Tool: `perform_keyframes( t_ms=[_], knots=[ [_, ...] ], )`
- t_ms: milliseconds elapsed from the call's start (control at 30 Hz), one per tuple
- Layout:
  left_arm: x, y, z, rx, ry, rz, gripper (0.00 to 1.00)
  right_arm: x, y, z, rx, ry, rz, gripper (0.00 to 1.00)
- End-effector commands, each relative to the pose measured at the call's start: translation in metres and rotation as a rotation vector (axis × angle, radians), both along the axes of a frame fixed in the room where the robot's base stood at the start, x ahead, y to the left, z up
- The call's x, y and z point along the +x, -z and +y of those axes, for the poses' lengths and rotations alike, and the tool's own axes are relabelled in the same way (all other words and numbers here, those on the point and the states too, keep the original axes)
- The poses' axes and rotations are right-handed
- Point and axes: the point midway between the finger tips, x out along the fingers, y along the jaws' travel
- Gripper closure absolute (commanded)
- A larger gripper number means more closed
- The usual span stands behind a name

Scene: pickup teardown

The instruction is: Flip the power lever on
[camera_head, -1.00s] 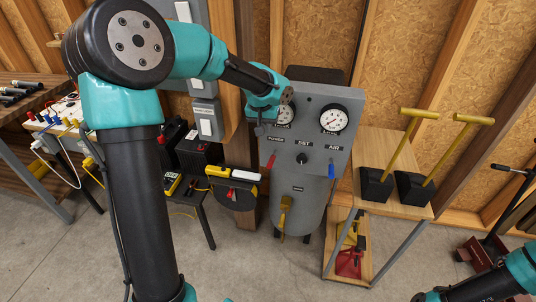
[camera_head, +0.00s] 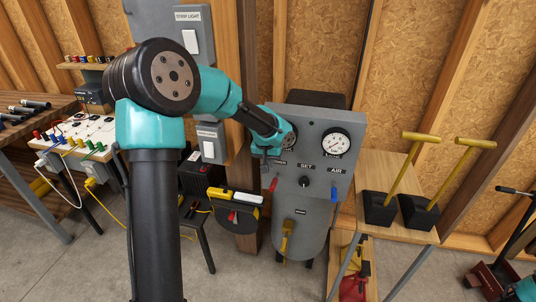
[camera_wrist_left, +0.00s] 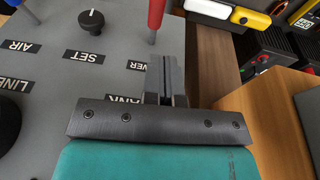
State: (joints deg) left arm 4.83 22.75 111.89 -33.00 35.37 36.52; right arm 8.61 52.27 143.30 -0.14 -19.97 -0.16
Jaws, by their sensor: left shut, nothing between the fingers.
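The power lever is a small red handle (camera_head: 272,184) at the lower left of the grey control panel (camera_head: 318,128). In the left wrist view the red handle (camera_wrist_left: 155,14) stands at the top, beyond my fingertips. My left gripper (camera_head: 265,153) is in front of the panel's left side, just above the red handle, and partly covers the POWER label. Its fingers (camera_wrist_left: 167,68) are shut with nothing between them, and a gap shows between them and the handle.
A black SET knob (camera_head: 305,182) and a blue AIR lever (camera_head: 334,193) sit right of the red handle. A gauge (camera_head: 335,144) is above them. A wooden stand (camera_head: 385,155) with two yellow-handled black tools is to the right. A wooden post (camera_head: 243,150) is close on the left.

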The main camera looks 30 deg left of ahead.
Motion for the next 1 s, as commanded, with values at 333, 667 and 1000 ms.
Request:
perform_keyframes(
  t_ms=[333, 667, 1000],
  knots=[
    [0.003, 0.055, -0.006, -0.001, 0.002, 0.004, 1.00, 0.000, 0.000, 0.000, 0.000, 0.000, 0.000, 0.57],
    [0.001, 0.070, -0.010, 0.000, 0.001, 0.000, 1.00, 0.000, 0.000, 0.000, 0.000, 0.000, 0.000, 0.57],
    [0.002, 0.070, -0.013, 0.000, 0.005, 0.000, 1.00, 0.000, 0.000, 0.000, 0.000, 0.000, 0.000, 0.57]
  ],
)
